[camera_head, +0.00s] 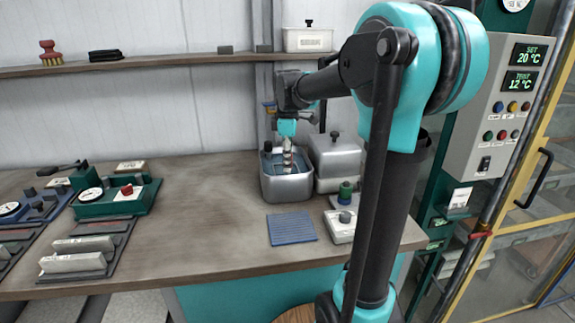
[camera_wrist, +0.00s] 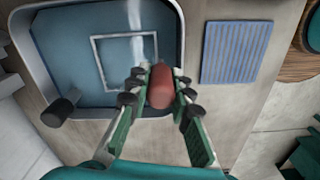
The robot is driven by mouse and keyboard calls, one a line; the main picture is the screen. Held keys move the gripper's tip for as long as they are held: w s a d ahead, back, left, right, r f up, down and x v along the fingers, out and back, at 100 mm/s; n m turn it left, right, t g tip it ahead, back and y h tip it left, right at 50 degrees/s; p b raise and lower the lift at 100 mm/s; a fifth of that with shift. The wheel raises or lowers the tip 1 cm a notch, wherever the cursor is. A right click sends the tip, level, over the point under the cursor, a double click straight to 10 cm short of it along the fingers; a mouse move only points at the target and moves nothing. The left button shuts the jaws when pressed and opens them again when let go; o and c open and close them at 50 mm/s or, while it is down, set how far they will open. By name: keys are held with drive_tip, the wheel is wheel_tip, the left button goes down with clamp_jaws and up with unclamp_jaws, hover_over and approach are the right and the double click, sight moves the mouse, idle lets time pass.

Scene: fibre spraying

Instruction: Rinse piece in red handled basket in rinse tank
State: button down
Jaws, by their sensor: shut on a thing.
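The rinse tank (camera_head: 288,186) is an open metal tank of bluish water on the bench, right of centre in the head view. In the wrist view its water and rim (camera_wrist: 60,45) fill the upper left. My gripper (camera_wrist: 160,92) is over the tank, shut on a red handle (camera_wrist: 161,86). A square basket frame (camera_wrist: 96,40) shows beyond the handle, within the tank's outline and seemingly in the water. A pale strip, perhaps the piece, shows at the frame. In the head view my gripper (camera_head: 287,150) reaches down into the tank opening; the handle is hard to make out there.
A blue ribbed mat (camera_head: 291,229) lies in front of the tank; it also shows in the wrist view (camera_wrist: 235,52). A lidded metal tank (camera_head: 336,160) stands close on the right. A white device (camera_head: 341,228) sits near the mat.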

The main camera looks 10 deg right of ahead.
drive_tip(key=shift+r, duration=0.4)
drive_tip(key=shift+f, duration=1.1)
drive_tip(key=shift+r, duration=5.9)
